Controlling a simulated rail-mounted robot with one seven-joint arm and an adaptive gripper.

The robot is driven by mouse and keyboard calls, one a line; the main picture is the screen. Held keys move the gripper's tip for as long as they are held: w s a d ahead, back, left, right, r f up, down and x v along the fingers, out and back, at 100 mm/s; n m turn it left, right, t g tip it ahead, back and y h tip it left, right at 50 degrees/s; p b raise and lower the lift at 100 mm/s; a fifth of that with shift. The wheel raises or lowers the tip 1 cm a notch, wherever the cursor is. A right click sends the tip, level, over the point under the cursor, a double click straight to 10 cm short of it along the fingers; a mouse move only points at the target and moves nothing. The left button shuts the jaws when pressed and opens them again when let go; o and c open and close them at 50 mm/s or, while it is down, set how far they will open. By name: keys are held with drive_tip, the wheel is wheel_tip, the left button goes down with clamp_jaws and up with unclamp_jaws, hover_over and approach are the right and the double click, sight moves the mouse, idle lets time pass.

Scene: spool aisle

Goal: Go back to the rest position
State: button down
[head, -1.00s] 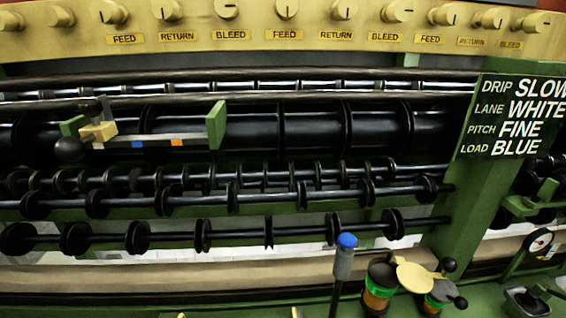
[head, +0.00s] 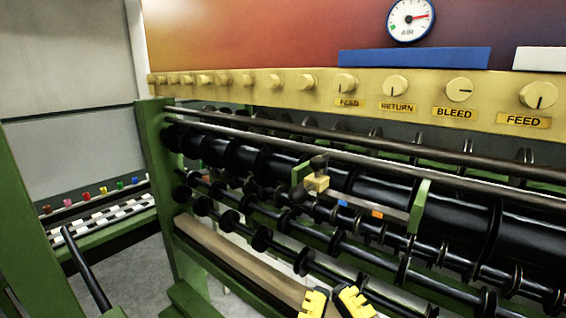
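My gripper (head: 334,301) shows at the bottom edge of the head view, right of centre. Its two yellow-and-black fingers stand apart with nothing visible between them, so it is open and empty. The rest of my arm is below the picture. The gripper appears in front of the lower black rollers (head: 285,262) of the spool machine; I cannot tell the distance between them.
A yellow knob panel (head: 425,108) runs along the machine top, under an air gauge (head: 409,18). A slide with a yellow block (head: 317,183) sits on the rollers. A rack with colored pegs (head: 103,190) stands at left. Grey floor (head: 135,268) is open there.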

wheel_tip(320, 180, up, 37)
drive_tip(key=m+p, duration=0.1)
drive_tip(key=p, duration=3.7)
drive_tip(key=shift+w+r, duration=0.2)
